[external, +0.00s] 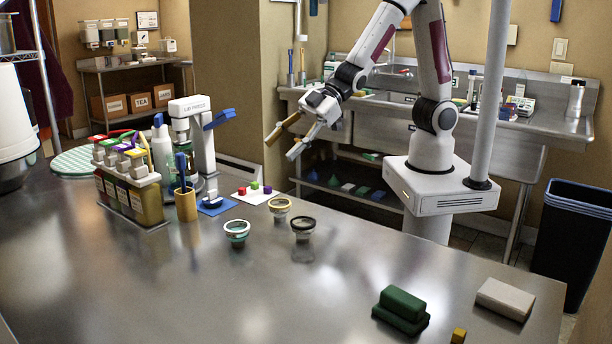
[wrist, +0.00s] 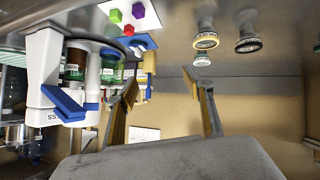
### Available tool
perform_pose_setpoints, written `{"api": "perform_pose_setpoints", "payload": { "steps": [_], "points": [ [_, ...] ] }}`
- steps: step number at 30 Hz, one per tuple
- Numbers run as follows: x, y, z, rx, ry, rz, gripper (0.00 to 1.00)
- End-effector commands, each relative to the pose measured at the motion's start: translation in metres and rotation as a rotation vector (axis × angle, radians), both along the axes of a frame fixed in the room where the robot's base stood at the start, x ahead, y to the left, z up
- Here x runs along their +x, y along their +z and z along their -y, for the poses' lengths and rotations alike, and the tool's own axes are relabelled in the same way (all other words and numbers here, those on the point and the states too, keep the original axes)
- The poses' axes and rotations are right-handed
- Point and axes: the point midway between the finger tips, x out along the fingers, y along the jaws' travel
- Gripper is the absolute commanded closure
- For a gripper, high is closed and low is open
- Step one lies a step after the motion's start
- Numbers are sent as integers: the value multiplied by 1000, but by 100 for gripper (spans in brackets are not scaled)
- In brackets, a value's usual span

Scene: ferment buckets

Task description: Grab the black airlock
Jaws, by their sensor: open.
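The black airlock (external: 303,229), a small clear cup with a black rim, stands on the steel counter, right of the other two airlocks. It also shows in the wrist view (wrist: 248,42) at the upper right.
A white card with coloured cubes (external: 254,193), a cup of tools (external: 185,203), a press (external: 200,140) and a bottle rack (external: 128,185) stand to the left. A green block (external: 401,308) and a pale block (external: 506,298) lie front right.

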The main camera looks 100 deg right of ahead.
Motion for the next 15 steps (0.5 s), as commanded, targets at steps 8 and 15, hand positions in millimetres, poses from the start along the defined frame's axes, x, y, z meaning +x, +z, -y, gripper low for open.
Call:
{"api": "perform_pose_setpoints", "payload": {
  "steps": [8, 15],
  "points": [
    [-2, -34, -62, 84, 176, 17, 48],
    [-18, -59, -112, 181, 319, 19, 48]
  ]
}}
